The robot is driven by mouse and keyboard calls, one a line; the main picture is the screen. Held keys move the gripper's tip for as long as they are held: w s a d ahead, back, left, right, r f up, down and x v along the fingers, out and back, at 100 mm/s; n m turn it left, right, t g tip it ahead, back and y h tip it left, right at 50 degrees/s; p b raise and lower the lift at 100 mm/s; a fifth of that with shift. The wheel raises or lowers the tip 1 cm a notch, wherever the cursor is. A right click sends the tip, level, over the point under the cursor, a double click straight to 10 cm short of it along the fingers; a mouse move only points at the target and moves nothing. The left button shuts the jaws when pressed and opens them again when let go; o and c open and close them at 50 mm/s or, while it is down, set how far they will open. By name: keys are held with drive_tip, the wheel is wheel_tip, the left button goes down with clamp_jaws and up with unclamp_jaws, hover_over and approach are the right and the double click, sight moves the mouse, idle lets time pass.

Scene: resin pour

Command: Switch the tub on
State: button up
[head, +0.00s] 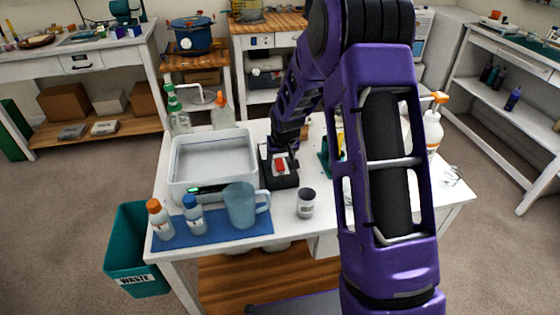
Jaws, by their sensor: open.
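The tub (213,160) is a pale grey-white rectangular basin at the left of the white table. A small green-lit strip (207,189) shows on its front. A black box with a red rocker-like part (280,165) sits just right of the tub. My gripper (281,152) is open, low over the back of this black box and right of the tub. Its fingertips are small and dark here, so I cannot tell whether they touch the box.
A blue mat (222,232) in front holds an orange-capped bottle (160,219), a blue-capped bottle (194,214) and a blue jug (240,206). A small grey cup (306,204) stands right of the jug. A spray bottle (221,113) stands behind the tub. A teal waste bin (133,245) is at left.

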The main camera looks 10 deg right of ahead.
drive_tip(key=shift+f, duration=0.1)
drive_tip(key=shift+c, duration=0.3)
clamp_jaws()
drive_tip(key=shift+w, duration=0.1)
drive_tip(key=shift+w+r+g+p, duration=0.25)
drive_tip(key=shift+g+p, duration=0.25)
drive_tip(key=shift+p, duration=0.45)
drive_tip(key=shift+w+f+g, duration=0.2)
drive_tip(key=shift+g, duration=0.9)
drive_tip(key=shift+o, duration=0.3)
unclamp_jaws()
